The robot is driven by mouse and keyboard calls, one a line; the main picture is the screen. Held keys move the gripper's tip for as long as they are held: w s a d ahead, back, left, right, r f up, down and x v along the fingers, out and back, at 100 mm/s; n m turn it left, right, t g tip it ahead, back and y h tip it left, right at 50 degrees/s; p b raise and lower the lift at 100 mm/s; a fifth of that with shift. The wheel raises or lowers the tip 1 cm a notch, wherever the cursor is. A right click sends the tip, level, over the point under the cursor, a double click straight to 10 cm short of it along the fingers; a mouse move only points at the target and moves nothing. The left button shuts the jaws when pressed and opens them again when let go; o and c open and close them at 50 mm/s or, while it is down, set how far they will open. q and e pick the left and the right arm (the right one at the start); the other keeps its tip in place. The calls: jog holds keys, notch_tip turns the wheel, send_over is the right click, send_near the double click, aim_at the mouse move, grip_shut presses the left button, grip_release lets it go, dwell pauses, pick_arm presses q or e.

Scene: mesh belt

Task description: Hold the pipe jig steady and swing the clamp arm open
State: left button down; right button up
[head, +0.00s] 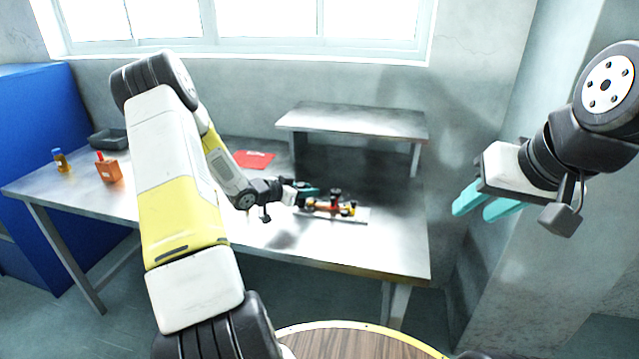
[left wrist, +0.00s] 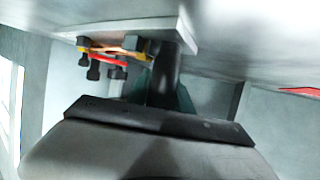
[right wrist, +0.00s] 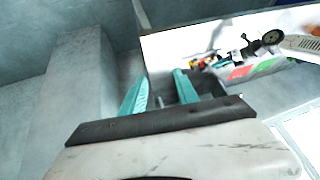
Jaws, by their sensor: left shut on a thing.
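The pipe jig (head: 336,213) lies on the table right of centre. It has a pale base plate, red and yellow parts and several black knobs. My left gripper (head: 306,194) is shut on its left end; a dark upright part of the jig (left wrist: 165,72) stands between the teal fingers in the left wrist view. The red and yellow clamp parts (left wrist: 110,55) show beside it, but I cannot tell how far the clamp arm is swung. My right gripper (head: 487,202) is open and empty, in the air right of the table, well apart from the jig.
A raised grey shelf (head: 355,120) stands behind the jig. A red sheet (head: 254,160) lies behind my left arm. An orange box (head: 108,170), a small bottle (head: 61,160) and a dark tray (head: 108,139) stand at the left. The table's front right area is clear.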

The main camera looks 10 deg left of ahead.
jog(key=shift+w+r, duration=0.1)
jog(key=shift+w, duration=0.2)
jog(key=c, duration=0.7)
jog(key=w+a+n, duration=0.1)
jog(key=w, duration=0.2)
jog(key=w+a+r+n, duration=0.1)
jog(key=w+a, duration=0.1)
jog(key=w, duration=0.2)
jog(key=w+a+n+g, duration=0.1)
jog(key=w, duration=0.2)
jog(key=shift+w+a+r, duration=0.15)
jog(key=shift+a+r, duration=0.15)
jog(key=shift+r, duration=0.05)
grip_shut()
jog(key=w+a+f+n+g, duration=0.1)
jog(key=w+a+f+n, duration=0.2)
jog(key=w+a+f, duration=0.4)
jog(key=w+a+f+n+g, duration=0.2)
jog(key=w+a+f+n, duration=0.2)
jog(key=w+a, duration=0.9)
notch_tip(320, 180, down, 4)
jog(key=shift+w+a+r+y, duration=0.1)
jog(key=shift+w+a+y, duration=0.25)
jog(key=shift+a, duration=0.4)
